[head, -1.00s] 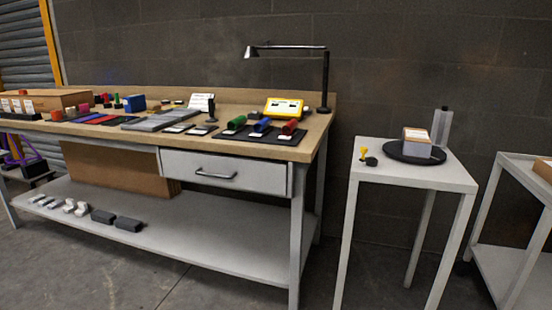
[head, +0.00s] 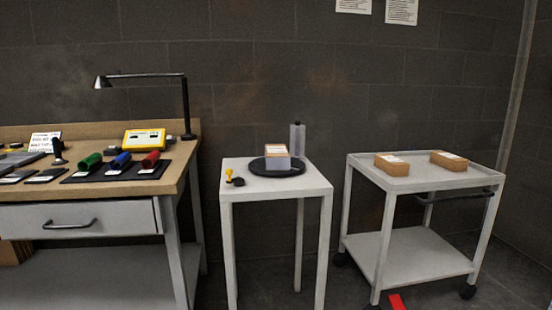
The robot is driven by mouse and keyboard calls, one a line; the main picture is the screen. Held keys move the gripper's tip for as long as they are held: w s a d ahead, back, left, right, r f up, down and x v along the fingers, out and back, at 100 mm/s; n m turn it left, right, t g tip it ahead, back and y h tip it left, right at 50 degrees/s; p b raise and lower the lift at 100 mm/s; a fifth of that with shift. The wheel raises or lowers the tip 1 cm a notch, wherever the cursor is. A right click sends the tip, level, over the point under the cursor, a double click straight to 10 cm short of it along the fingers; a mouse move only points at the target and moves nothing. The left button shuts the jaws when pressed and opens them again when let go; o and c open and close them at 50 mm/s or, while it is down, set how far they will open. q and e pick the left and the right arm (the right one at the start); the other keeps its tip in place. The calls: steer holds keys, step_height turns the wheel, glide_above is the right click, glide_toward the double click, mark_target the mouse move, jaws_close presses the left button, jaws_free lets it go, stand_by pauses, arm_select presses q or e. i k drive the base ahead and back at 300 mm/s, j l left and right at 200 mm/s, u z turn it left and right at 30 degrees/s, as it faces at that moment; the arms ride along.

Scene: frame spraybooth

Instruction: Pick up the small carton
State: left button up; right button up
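Two low brown cartons with white labels lie apart on the top of the white cart at the right: a left one (head: 392,165) and a right one (head: 449,160). A small box with a brown, labelled top and pale lower sides (head: 277,157) stands on a black round plate (head: 257,168) on the small white table. I cannot tell which of them the task means. Neither of my grippers is in view.
The small white table (head: 310,183) also holds a yellow item (head: 229,174) and a grey upright cylinder (head: 297,140). The workbench (head: 186,160) at the left carries a lamp (head: 184,100) and coloured rolls. A red item (head: 397,303) lies on the floor by the cart (head: 421,181).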

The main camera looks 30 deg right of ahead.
mark_target(277, 156)
steer(key=z, duration=0.85)
